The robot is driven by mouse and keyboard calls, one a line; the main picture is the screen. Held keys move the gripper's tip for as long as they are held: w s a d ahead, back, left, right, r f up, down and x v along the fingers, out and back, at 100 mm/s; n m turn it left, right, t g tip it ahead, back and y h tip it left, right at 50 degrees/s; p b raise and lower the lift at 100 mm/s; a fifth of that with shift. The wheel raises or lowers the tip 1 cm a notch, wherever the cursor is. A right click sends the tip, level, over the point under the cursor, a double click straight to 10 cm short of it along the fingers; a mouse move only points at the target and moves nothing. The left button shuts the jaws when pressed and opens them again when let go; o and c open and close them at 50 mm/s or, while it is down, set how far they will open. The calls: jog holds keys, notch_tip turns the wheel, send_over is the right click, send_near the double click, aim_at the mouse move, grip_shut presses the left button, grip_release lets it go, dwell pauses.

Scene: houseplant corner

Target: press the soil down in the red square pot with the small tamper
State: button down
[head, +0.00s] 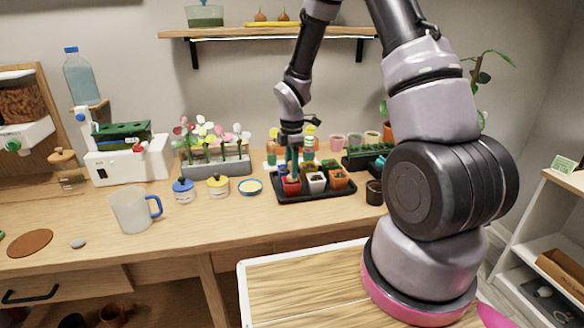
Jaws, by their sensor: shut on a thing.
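The red square pot (291,187) stands at the left end of a black tray (318,197) on the wooden bench. A white square pot (316,181) and an orange one (339,179) stand to its right in the tray. My gripper (292,148) points down above the red pot and is shut on the small tamper (294,166), a thin greenish upright tool. The tamper's lower end is at the mouth of the red pot. I cannot tell whether it touches the soil. The soil in the red pot is mostly hidden.
Behind the tray are several coloured bottles and pots. A dark cup (374,193) stands at the right. The bench (215,230) is clear in front.

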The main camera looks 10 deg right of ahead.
jog(key=shift+f, duration=0.6)
dwell(1.1)
jog(key=shift+r, duration=3.55)
